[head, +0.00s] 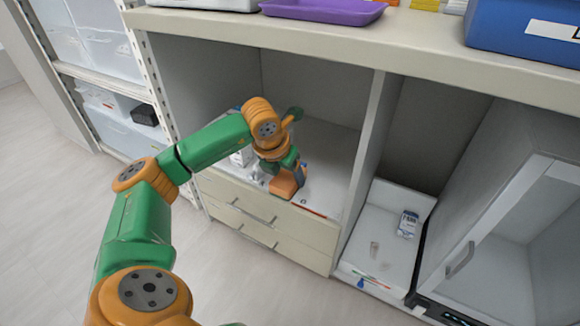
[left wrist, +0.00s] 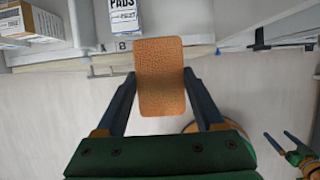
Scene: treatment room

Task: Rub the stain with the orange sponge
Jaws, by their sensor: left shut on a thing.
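The orange sponge (left wrist: 160,78) is held upright between the two dark fingers of my left gripper (left wrist: 160,90) in the left wrist view. In the head view my left gripper (head: 296,178) is low at the front of the left open compartment, with the orange sponge (head: 284,187) at its tip. I cannot tell whether the sponge touches the surface there. My right gripper (left wrist: 284,141) shows small at the lower right of the left wrist view, its fingers apart and empty. I cannot make out the stain clearly in either view.
White boxes (head: 243,157) stand behind my left gripper in the compartment. Drawers (head: 262,224) lie below it. A divider (head: 366,150) separates it from a white tray (head: 350,262) holding a small bottle (head: 408,223). A purple tray (head: 325,10) and blue bin (head: 525,30) stand on the counter.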

